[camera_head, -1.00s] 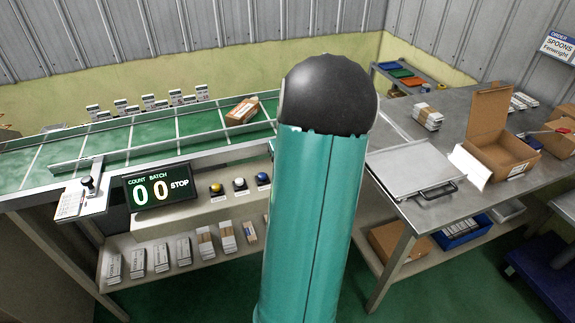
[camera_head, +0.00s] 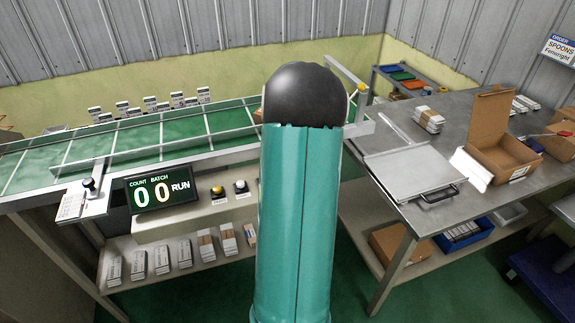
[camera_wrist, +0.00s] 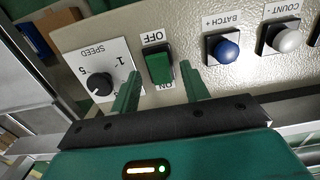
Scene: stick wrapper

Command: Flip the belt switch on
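The belt switch (camera_wrist: 160,66) is a green rocker on a light panel in the wrist view, between an OFF label (camera_wrist: 153,37) and a partly hidden ON label. My gripper (camera_wrist: 160,73) is open, its two teal fingers apart, one on each side of the rocker's lower half; I cannot tell whether they touch it. The display (camera_head: 160,192) in the head view reads COUNT 0, BATCH 0 and RUN. The belt (camera_head: 140,143) is green. My own arm hides the switch and gripper in the head view.
A speed knob (camera_wrist: 99,85) is left of the switch in the wrist view; a blue button (camera_wrist: 226,51) and a white button (camera_wrist: 287,39) are to its right. In the head view a steel table (camera_head: 385,133) with an open carton (camera_head: 494,147) stands at right.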

